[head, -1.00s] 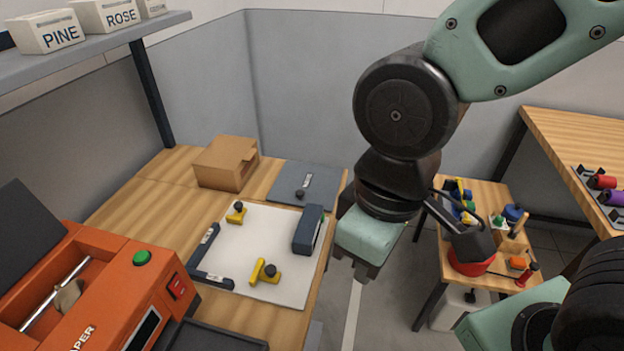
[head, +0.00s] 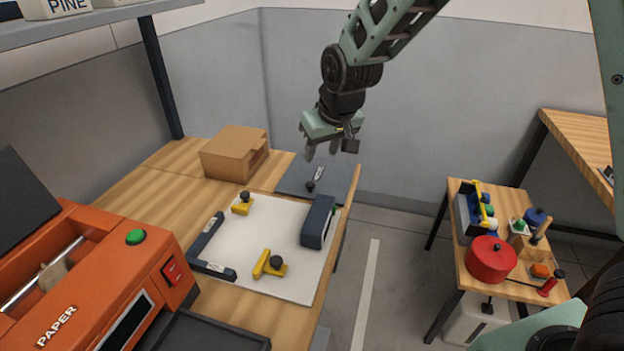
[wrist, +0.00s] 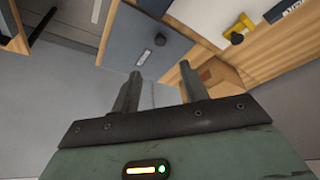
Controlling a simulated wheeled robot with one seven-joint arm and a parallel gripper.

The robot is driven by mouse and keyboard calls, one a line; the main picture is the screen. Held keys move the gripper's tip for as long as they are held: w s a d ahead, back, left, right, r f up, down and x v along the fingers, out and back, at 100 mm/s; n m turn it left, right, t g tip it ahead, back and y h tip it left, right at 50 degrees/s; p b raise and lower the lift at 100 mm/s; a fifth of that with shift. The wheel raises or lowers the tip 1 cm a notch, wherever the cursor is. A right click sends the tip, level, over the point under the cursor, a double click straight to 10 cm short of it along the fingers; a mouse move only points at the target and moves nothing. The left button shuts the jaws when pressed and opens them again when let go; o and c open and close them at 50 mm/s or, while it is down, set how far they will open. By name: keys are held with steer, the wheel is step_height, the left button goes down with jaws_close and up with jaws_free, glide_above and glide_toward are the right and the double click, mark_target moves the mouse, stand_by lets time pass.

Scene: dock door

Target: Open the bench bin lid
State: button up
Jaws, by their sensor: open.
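The bench bin lid (head: 292,178) is a flat dark grey panel at the far right corner of the wooden bench, lying closed. It has a small black knob (head: 310,187) and a pale label strip. In the wrist view the lid (wrist: 172,58) shows at top centre with its knob (wrist: 160,40). My gripper (head: 322,153) is above the far side of the lid, fingers pointing down, apart from it. In the wrist view my gripper (wrist: 158,85) shows two spread fingers with nothing between them.
A cardboard box (head: 235,152) stands left of the lid. A white board (head: 235,268) with yellow clamps and a dark block (head: 318,222) lies nearer. An orange paper machine (head: 90,280) is at front left. A side table (head: 515,283) with a red pot stands right, across open floor.

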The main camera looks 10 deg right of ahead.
mark_target(310, 183)
steer(key=p+x, duration=0.1)
steer(key=x, duration=1.1)
steer(key=shift+f, duration=0.2)
steer(key=shift+r, duration=0.1)
jaws_close()
